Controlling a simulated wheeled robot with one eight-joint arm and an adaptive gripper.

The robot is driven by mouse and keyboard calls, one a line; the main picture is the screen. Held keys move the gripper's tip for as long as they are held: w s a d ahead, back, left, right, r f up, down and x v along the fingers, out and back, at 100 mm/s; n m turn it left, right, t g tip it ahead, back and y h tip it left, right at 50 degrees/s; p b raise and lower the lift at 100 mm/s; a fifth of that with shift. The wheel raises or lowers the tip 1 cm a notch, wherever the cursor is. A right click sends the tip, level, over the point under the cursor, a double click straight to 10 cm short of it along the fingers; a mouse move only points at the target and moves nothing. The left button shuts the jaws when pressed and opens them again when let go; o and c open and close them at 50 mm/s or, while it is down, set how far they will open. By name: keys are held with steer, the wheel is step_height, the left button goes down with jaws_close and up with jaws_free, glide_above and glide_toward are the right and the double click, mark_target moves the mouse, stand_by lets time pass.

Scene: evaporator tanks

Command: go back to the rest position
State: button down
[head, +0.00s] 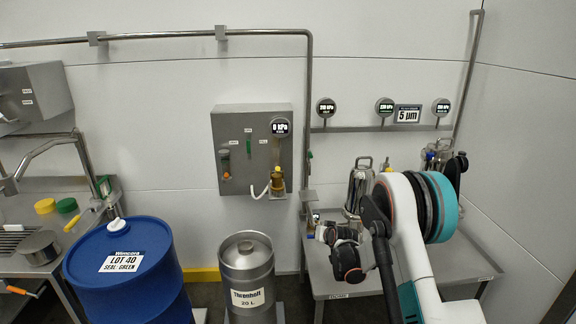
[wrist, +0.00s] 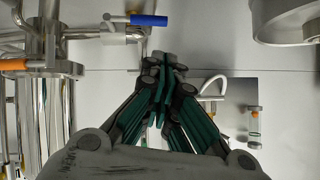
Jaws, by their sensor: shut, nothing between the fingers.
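My gripper (wrist: 163,68) shows in the wrist view with its fingers together and nothing between them. In the head view my arm reaches in from the lower right, over the steel table. My wrist and gripper are folded there, and the fingertips are hard to make out.
A blue drum (head: 125,275) and a steel can (head: 247,280) stand at the left and middle. A grey panel (head: 236,150) is on the wall. Metal filter housings (head: 360,185) stand behind my arm on the steel table (head: 455,262). A blue-handled valve (wrist: 148,20) shows in the wrist view.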

steer(key=s+d+r+g, duration=0.1)
steer(key=s+r, duration=0.9)
steer(key=r, duration=0.3)
steer(key=s+r+g, duration=0.1)
steer(key=s+r, duration=1)
steer(key=r, duration=0.2)
steer(key=s+d+n+g+h, duration=0.1)
steer(key=s+d+h, duration=0.1)
steer(key=s, duration=3)
steer(key=shift+s+d+g, duration=0.2)
steer(key=shift+d+g, duration=0.15)
steer(key=shift+g, duration=0.05)
